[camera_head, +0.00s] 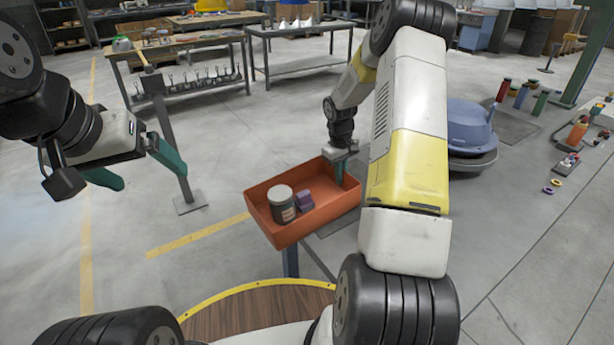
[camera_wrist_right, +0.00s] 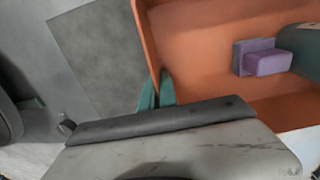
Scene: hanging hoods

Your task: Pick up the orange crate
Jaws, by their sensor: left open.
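The orange crate (camera_head: 265,223) is at the middle of the head view. It holds a grey-green jar with a pale lid (camera_head: 281,204) and a small purple block (camera_head: 304,200). My right gripper (camera_head: 341,172) is at the crate's right-hand wall. In the right wrist view its teal fingertips (camera_wrist_right: 156,92) are close together, one on each side of the crate's wall (camera_wrist_right: 148,45), pinching it. My left gripper (camera_head: 146,168) is open and empty, left of and apart from the crate. My right arm covers the area to the right of the crate.
A grey post with a flat base (camera_head: 190,203) stands between my left gripper and the crate. A stand leg (camera_head: 290,262) shows below the crate. A workbench (camera_head: 180,58) is at the back. A blue domed hood (camera_head: 468,125) and several small coloured items lie to the right.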

